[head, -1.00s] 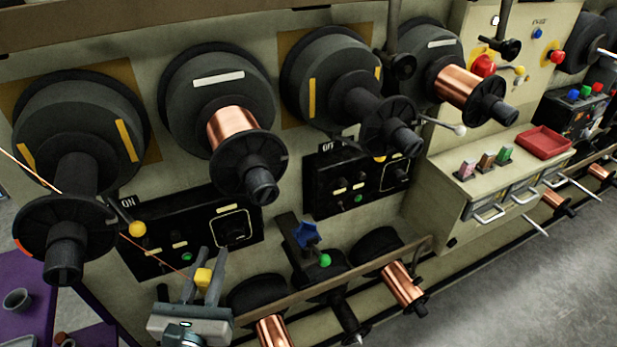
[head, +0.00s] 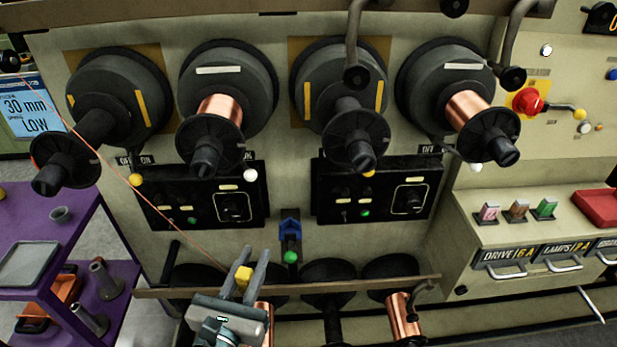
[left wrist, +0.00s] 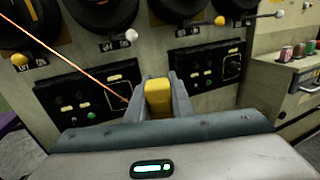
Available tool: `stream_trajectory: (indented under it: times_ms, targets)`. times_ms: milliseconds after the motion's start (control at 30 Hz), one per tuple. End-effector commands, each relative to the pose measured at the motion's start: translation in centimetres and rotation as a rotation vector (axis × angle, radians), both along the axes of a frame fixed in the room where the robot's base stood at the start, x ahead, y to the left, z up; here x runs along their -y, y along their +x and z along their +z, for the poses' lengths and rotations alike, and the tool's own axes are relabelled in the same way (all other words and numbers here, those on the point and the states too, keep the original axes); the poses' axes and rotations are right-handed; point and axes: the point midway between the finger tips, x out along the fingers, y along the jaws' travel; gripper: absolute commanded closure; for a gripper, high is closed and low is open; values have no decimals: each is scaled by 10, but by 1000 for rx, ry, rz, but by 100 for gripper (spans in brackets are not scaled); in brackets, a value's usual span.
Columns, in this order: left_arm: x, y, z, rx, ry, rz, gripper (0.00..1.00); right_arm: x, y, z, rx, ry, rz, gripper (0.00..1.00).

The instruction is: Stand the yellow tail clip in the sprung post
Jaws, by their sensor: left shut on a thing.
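The yellow tail clip (head: 243,276) is held between the fingers of my left gripper (head: 246,272), which is shut on it. The clip also shows in the left wrist view (left wrist: 158,97), between the grey fingers. A thin copper wire (head: 185,235) runs from the upper left down to the clip. A blue piece (head: 290,228) sits on a dark upright bracket with a green ball (head: 290,257) below it, right of and above my gripper in the head view. I cannot tell for sure that this is the sprung post. My right gripper is out of view.
Several large dark spool heads (head: 345,95) jut from the machine face. A rail (head: 360,283) crosses below the black panels (head: 375,190), with lower copper spools (head: 402,312). A purple shelf (head: 45,215) stands left. A drawer cabinet (head: 530,235) is right.

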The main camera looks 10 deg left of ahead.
Motion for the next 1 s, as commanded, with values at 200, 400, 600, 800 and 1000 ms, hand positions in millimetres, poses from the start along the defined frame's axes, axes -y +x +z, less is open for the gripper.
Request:
stream_trajectory:
  times_ms: [200,400,600,800,1000]
  targets:
    - [0,0,0,1,0,0,100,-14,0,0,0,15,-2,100]
    - [0,0,0,1,0,0,100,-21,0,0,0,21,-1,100]
    - [1,3,1,1,1,-4,100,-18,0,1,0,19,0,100]
    - [9,35,-1,2,2,-42,100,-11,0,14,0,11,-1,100]
    - [21,106,3,4,0,-123,100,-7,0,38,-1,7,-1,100]
